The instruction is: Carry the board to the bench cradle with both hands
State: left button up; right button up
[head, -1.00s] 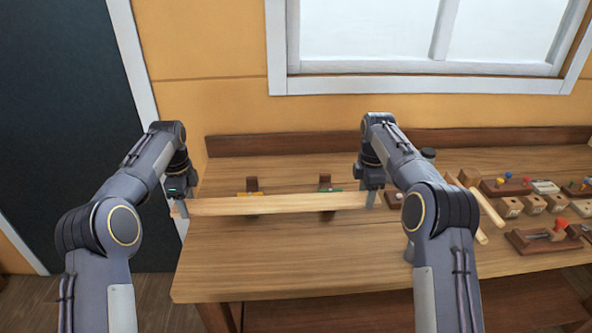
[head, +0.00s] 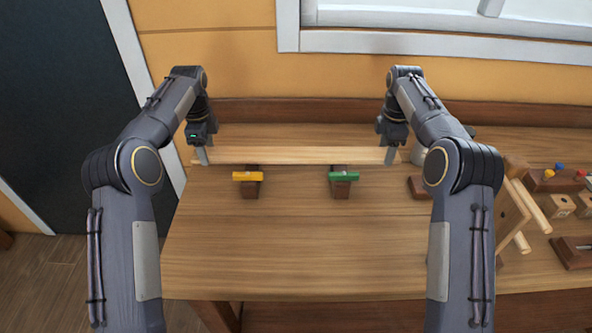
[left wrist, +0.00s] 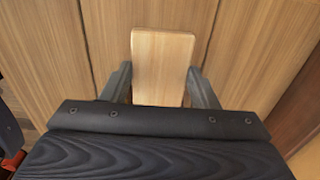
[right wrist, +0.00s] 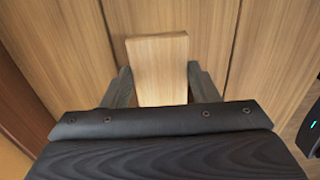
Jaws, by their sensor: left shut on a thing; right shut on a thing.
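The long pale board (head: 295,155) runs level from left to right above the back part of the bench. My left gripper (head: 202,155) is shut on its left end, and my right gripper (head: 391,155) is shut on its right end. The board's end shows between the fingers in the left wrist view (left wrist: 163,65) and in the right wrist view (right wrist: 158,70). The cradle is two dark wooden supports, one with a yellow piece (head: 247,176) and one with a green piece (head: 343,176). The board is behind both supports in the head view, apart from the yellow and green pieces.
The bench top (head: 290,240) is clear in front of the supports. At the right are a tilted wooden block (head: 508,215) with pale rods, a dark block (head: 418,187) and small drilled blocks (head: 562,206). A low back rail (head: 300,112) and the wall stand behind the board.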

pick_arm(q)
jog(key=shift+f, duration=0.1)
pick_arm(e)
jog(key=shift+f, duration=0.15)
